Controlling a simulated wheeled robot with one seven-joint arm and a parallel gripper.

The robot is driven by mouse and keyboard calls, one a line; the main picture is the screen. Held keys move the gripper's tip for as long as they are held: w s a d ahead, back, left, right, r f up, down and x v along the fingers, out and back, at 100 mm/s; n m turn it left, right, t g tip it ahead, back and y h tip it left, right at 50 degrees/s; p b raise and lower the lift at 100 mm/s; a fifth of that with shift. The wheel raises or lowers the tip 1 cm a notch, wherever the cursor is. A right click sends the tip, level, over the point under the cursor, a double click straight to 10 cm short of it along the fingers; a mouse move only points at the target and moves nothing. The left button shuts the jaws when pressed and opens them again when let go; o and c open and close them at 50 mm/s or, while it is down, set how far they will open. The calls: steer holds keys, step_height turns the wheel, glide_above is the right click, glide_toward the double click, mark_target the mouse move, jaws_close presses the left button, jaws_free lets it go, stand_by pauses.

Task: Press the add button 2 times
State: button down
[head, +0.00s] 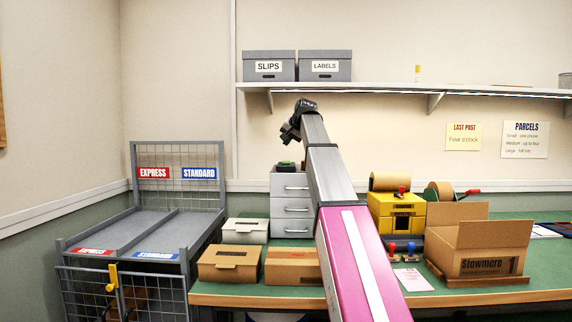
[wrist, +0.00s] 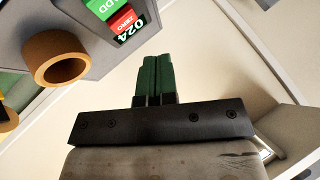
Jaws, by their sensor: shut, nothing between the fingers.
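The green add button (wrist: 103,7) is partly in the wrist view at the top left, its lettering cut off by the frame edge. A red button marked ZERO (wrist: 122,21) and a dark display reading 024 (wrist: 131,35) sit beside it. My gripper (wrist: 157,60) has its green fingers together with nothing between them, pointing to the right of the buttons and apart from them. In the head view my gripper (head: 288,133) is raised above the grey drawer unit (head: 291,205). A small dark and green item (head: 286,166) lies on that unit; its buttons are too small to read.
A brown ring (wrist: 62,62) is near the buttons in the wrist view. A shelf (head: 400,89) with grey boxes runs along the wall behind. Cartons (head: 229,263) and a yellow machine (head: 397,213) crowd the bench. Air around my gripper looks clear.

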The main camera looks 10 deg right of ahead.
mark_target(286, 163)
steer(key=shift+r, duration=0.1)
step_height(286, 163, up, 4)
steer(key=shift+f, duration=0.15)
stand_by(0.5)
steer(key=shift+f, duration=0.15)
steer(key=shift+f, duration=4.3)
steer(key=shift+f, duration=0.15)
steer(key=shift+f, duration=0.25)
